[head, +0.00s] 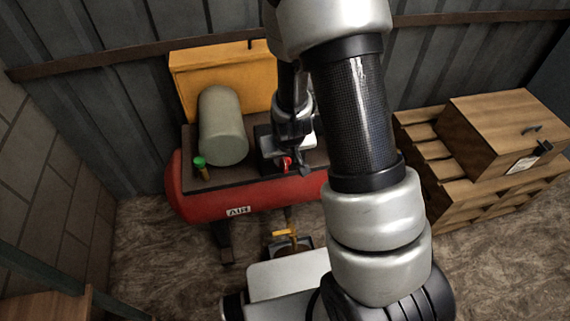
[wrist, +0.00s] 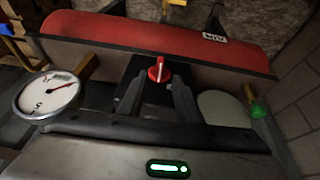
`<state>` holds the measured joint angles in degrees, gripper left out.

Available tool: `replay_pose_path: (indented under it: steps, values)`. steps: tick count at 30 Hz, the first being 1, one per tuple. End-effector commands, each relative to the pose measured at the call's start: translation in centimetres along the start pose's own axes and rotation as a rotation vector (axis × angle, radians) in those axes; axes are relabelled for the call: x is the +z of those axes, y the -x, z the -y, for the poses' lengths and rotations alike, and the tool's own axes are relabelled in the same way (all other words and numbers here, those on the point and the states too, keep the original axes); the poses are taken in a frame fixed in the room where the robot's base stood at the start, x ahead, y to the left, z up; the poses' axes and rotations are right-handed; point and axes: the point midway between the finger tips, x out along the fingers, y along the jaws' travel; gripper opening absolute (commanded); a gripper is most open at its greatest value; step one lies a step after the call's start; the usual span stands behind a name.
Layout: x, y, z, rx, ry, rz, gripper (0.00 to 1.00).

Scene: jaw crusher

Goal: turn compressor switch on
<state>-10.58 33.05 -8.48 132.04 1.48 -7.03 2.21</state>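The compressor (head: 240,205) has a red tank with an "AIR" label, and its switch is a red rotary knob (head: 286,164) on a dark box. In the wrist view the knob (wrist: 159,69) shows a pale line pointing roughly up and down the picture. My gripper (wrist: 157,88) is open, with one finger on each side of the dark switch box area, and the knob appears just beyond the fingertips, centred between them. I see no clear contact with the knob. In the head view my gripper (head: 300,168) is partly hidden by my arm.
A pressure gauge (wrist: 48,95) stands beside my gripper at left in the wrist view. A grey-green cylinder (head: 222,126) and a green-capped part (head: 199,162) sit on the compressor's top. A yellow panel (head: 215,70) rises behind. Wooden crates (head: 490,135) stand at right.

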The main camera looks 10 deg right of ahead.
Motion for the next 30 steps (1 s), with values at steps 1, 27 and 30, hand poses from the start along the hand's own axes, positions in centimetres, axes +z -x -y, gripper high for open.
replay_pose_path:
  steps: [1,27,30]
  values:
    - [0.1,-1.3,-0.1,0.001,-0.001,0.003,0.31]
    - [0.0,-5.7,0.0,0.0,0.0,-0.001,0.0]
    - [0.0,-5.7,0.0,0.0,0.0,-0.001,0.0]
